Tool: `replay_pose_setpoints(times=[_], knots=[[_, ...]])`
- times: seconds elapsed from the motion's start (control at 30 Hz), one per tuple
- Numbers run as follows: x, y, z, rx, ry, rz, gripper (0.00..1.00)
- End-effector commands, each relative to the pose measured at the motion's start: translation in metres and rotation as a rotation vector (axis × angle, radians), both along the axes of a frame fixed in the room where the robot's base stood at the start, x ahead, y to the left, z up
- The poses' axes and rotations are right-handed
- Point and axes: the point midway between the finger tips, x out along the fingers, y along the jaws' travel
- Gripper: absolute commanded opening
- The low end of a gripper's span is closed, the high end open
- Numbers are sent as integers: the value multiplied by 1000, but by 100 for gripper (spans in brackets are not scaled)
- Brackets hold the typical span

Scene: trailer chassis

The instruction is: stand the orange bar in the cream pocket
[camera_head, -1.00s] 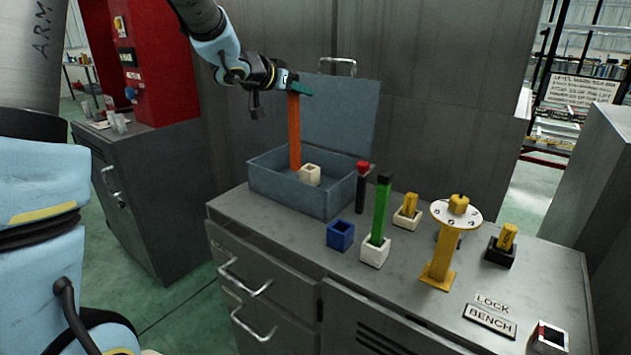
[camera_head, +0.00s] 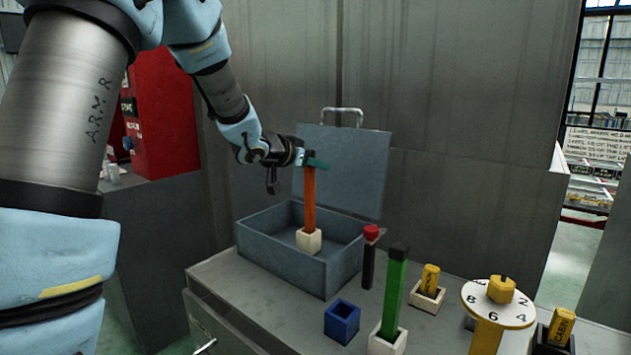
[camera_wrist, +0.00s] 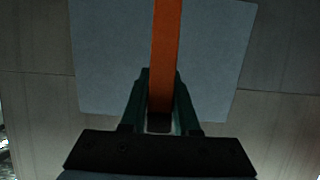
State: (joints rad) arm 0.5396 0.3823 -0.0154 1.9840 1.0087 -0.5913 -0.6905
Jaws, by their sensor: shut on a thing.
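The orange bar (camera_head: 309,203) is upright inside the open grey box. Its lower end meets the top of the cream pocket (camera_head: 309,240), a small cream block in the box. It looks as though the bar is in the pocket's mouth, but how deep it sits I cannot tell. My gripper (camera_head: 314,163) is shut on the bar near its top end. In the wrist view the bar (camera_wrist: 166,45) runs between the two green fingers of my gripper (camera_wrist: 160,95). The pocket is not in the wrist view.
The grey box (camera_head: 285,262) has walls around the bar and a raised lid (camera_head: 355,170) behind. To its right stand a red-topped black bar (camera_head: 370,255), a blue pocket (camera_head: 342,321), a green bar (camera_head: 394,290) in a white pocket, and a yellow numbered dial (camera_head: 498,302).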

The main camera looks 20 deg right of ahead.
Motion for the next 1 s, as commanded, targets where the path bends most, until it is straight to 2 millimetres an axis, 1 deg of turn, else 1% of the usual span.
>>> replay_pose_setpoints(times=[0.03, 0.1, 0.17, 0.57, 0.6, 0.83, 1.0], knots=[[0, 0, -10, 2, 3, 0, 0], [0, 0, -20, 2, 5, 0, 0], [0, 0, -25, 1, 2, -1, 0], [0, 0, -30, 0, 0, 0, 0], [0, 0, -30, 0, 0, 0, 33], [0, 0, -30, 0, 0, 0, 59], [0, 0, -30, 0, 0, 0, 59]])
